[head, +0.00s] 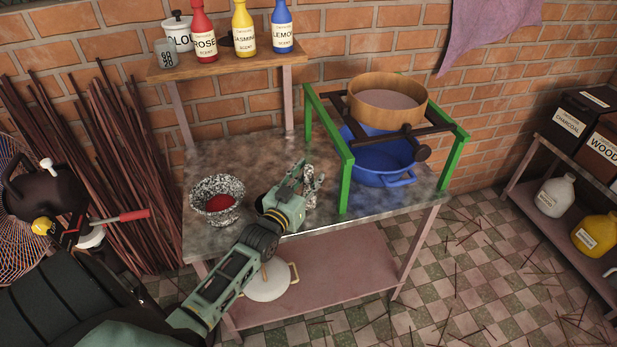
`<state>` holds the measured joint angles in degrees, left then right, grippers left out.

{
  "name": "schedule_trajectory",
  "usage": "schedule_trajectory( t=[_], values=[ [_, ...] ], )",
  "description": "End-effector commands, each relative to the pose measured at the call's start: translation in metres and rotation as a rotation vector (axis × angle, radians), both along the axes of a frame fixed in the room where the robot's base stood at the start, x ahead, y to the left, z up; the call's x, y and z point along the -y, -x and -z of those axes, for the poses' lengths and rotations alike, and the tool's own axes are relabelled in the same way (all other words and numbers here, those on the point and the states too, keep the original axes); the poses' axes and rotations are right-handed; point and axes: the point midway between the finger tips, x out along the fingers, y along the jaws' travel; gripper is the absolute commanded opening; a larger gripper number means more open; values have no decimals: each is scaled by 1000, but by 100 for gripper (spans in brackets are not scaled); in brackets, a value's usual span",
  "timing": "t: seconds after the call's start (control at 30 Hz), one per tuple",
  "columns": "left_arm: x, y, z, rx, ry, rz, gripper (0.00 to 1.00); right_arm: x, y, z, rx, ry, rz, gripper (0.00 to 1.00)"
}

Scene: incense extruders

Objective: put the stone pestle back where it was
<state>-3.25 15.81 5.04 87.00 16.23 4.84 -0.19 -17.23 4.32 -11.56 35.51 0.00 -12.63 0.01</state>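The stone pestle (310,199), speckled grey and white, shows as a small upright piece on the metal-topped table, right of the middle. My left gripper (309,179) is at the pestle, with its fingers around or just beside the upper part and hiding some of it. I cannot tell whether the fingers are closed on it or whether its foot touches the table. The speckled stone mortar (229,187), with red powder (220,203) inside, stands to the left of the gripper. My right gripper is not in view.
A green stand (347,180) holds a wooden sieve (375,108) above a blue pot (367,176), right of the gripper. A shelf (240,65) with scent bottles is behind. Bare tabletop (260,160) lies between mortar and stand.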

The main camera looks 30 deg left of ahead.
Motion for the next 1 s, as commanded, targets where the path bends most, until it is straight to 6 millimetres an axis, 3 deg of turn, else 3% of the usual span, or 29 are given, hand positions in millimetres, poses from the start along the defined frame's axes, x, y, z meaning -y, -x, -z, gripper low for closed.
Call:
schedule_trajectory(
  t=[0.37,0.47,0.8,1.0],
  values=[
    [0,1,-5,0,0,0,39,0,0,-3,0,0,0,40],
    [2,14,-1,-2,1,0,39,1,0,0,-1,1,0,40],
    [8,83,0,-3,1,0,39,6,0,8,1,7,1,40],
    [11,111,-2,-1,1,0,39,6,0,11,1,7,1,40]
  ],
)
